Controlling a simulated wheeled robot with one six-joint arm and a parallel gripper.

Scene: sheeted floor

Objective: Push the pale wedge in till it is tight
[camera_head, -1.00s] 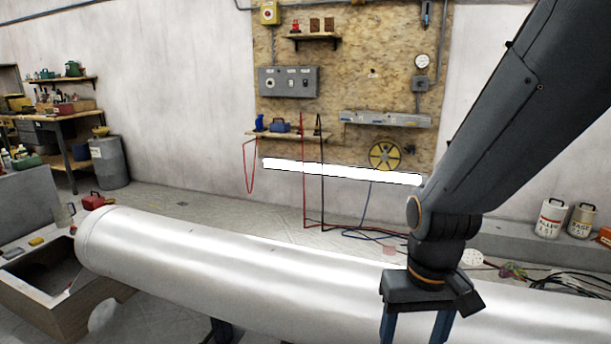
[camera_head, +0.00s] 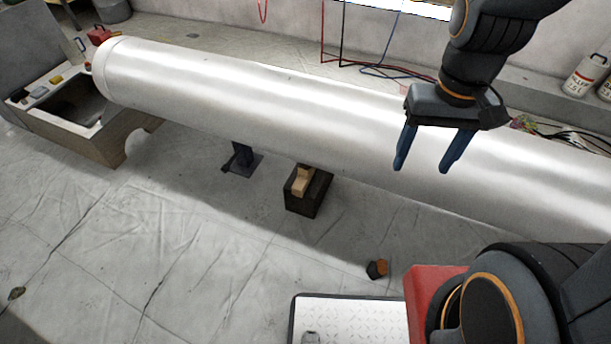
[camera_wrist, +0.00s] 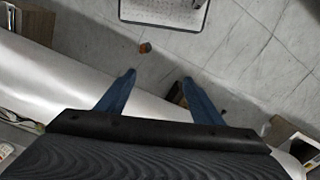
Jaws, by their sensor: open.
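The pale wedge (camera_head: 302,181) is a small light-wood piece on top of a dark block (camera_head: 308,198), just under the near side of a long white pipe (camera_head: 250,105). From here I cannot tell whether the wedge touches the pipe or how tight it sits. My gripper (camera_head: 424,166) is open and empty, with two blue fingers pointing down, in front of the pipe and to the right of the wedge and higher. In the wrist view my gripper (camera_wrist: 158,76) shows both fingers apart; a dark block shows partly behind the right finger, and the wedge is not clear there.
A dark stand (camera_head: 242,158) is under the pipe to the left of the block. A small orange and dark object (camera_head: 377,268) lies on the sheeted floor. An open bin (camera_head: 85,105) stands by the pipe's left end. The floor at lower left is mostly free.

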